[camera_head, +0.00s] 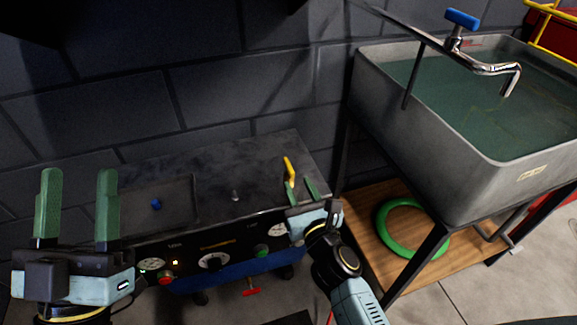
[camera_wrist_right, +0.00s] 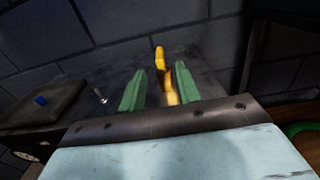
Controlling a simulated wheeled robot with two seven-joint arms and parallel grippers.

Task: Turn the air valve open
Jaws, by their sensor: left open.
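A yellow lever (camera_head: 289,169), which looks like the air valve's handle, stands up at the right end of the dark compressor-like unit (camera_head: 240,160). My right gripper (camera_head: 301,184) is at that end, with its green fingers apart around the lever's line. In the right wrist view the yellow lever (camera_wrist_right: 160,60) shows between and beyond the fingertips (camera_wrist_right: 159,72), with gaps visible. Whether a finger touches it I cannot tell. The lever's base is partly hidden by the gripper. My left gripper (camera_head: 78,175) is open and empty at the left, in front of the unit.
A grey water-filled sink (camera_head: 405,115) with a blue-handled tap (camera_head: 462,18) stands at the right. A green ring (camera_head: 384,222) lies on the wooden shelf below it. The unit's front has knobs, gauges and a red handle (camera_head: 250,292) below. A block wall stands behind.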

